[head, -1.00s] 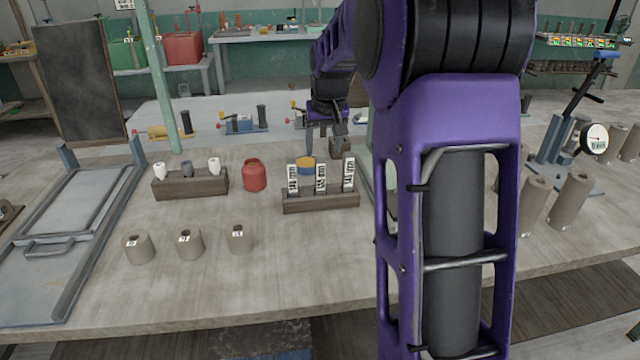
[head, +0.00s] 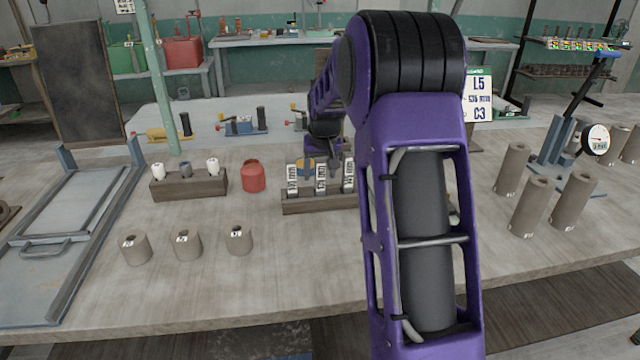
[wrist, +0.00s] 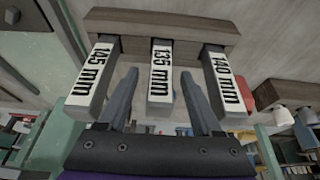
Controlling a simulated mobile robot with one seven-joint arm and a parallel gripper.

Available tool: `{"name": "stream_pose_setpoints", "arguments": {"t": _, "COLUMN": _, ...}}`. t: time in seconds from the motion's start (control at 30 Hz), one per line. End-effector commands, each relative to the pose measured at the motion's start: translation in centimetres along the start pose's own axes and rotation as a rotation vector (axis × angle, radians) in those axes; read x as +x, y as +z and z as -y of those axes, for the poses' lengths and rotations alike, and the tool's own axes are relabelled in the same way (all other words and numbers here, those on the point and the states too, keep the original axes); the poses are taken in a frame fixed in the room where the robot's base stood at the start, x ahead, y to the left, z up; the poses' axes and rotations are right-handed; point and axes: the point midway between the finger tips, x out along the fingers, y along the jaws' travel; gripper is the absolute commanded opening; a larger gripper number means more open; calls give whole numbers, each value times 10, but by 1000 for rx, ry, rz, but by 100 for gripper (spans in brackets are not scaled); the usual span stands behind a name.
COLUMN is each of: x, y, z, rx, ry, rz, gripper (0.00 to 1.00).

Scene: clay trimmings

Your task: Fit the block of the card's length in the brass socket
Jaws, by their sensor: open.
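A card (head: 479,97) stands at the back right, reading L5, a blurred length that looks like 135 mm, and C3. A wooden rack (head: 318,204) holds three upright labelled blocks. In the wrist view they are the 145 mm block (wrist: 90,85), the 135 mm block (wrist: 160,80) in the middle and the 140 mm block (wrist: 226,82). My gripper (wrist: 160,77) is open, with one finger on each side of the 135 mm block; visible gaps separate them. I cannot identify the brass socket with certainty.
A red pot (head: 253,176) and another wooden rack (head: 190,185) stand left of the blocks. Several grey-brown cylinders stand in front and at right. The bench front (head: 200,290) is clear.

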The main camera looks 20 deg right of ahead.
Motion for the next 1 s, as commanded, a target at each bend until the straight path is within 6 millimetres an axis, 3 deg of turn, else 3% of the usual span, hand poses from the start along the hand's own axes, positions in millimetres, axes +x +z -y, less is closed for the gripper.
{"name": "stream_pose_setpoints", "arguments": {"t": 0.07, "x": 0, "y": 0, "z": 0, "rx": 0, "ry": 0, "rz": 0, "gripper": 66}}
{"name": "stream_pose_setpoints", "arguments": {"t": 0.43, "x": -1, "y": 0, "z": 0, "rx": 0, "ry": 0, "rz": 1, "gripper": 0}}
{"name": "stream_pose_setpoints", "arguments": {"t": 1.0, "x": -9, "y": -4, "z": 0, "rx": 0, "ry": 0, "rz": -2, "gripper": 0}}
